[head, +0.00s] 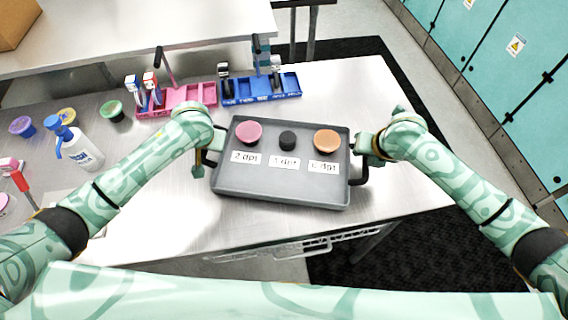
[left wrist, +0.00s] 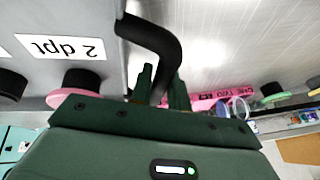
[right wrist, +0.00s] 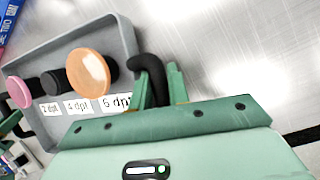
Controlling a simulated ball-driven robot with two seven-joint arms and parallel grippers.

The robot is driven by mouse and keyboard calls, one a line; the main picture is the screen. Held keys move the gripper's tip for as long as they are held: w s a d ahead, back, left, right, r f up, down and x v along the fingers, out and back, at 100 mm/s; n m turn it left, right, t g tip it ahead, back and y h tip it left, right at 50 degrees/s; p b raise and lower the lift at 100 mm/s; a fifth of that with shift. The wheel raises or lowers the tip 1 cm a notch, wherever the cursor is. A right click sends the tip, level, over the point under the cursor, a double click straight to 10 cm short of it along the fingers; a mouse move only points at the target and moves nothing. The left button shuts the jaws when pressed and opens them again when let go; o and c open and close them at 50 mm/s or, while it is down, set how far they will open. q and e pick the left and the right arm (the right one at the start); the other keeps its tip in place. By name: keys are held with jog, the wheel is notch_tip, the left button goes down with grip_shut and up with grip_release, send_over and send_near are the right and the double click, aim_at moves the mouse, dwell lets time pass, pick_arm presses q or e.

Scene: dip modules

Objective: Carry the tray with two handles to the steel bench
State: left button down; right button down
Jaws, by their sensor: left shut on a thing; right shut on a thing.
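The grey tray (head: 280,188) has a black handle at each end and is over the steel-topped table in the head view. It carries a pink-lidded pot (head: 249,132), a black-lidded pot (head: 287,140) and an orange-lidded pot (head: 326,140), behind labels 2 dpt, 4 dpt and 6 dpt. My left gripper (left wrist: 160,85) is shut on the left handle (left wrist: 152,40). My right gripper (right wrist: 160,85) is shut on the right handle (right wrist: 150,70). The tray looks roughly level; I cannot tell whether it touches the table.
A pink rack (head: 178,100) and a blue rack (head: 260,88) stand behind the tray. A white bottle (head: 80,152) and several coloured pots are at the left. Another pale bench (head: 150,22) is at the back left. Teal lockers (head: 500,75) line the right.

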pick_arm(q)
jog(key=shift+a+f+b, duration=0.15)
jog(key=shift+f+b, duration=0.2)
jog(key=shift+f, duration=0.35)
pick_arm(e)
jog(key=shift+d+f, duration=0.1)
jog(key=shift+f, duration=0.6)
pick_arm(q)
jog(key=c, duration=1.6)
grip_release()
pick_arm(e)
jog(key=c, duration=1.6)
grip_release()
pick_arm(q)
jog(key=shift+o, duration=1.3)
jog(key=shift+r, duration=0.1)
pick_arm(e)
jog(key=shift+o, duration=1.3)
jog(key=shift+r, duration=0.1)
jog(key=shift+s, duration=0.1)
pick_arm(q)
jog(key=shift+r, duration=0.15)
pick_arm(e)
jog(key=shift+r, duration=0.15)
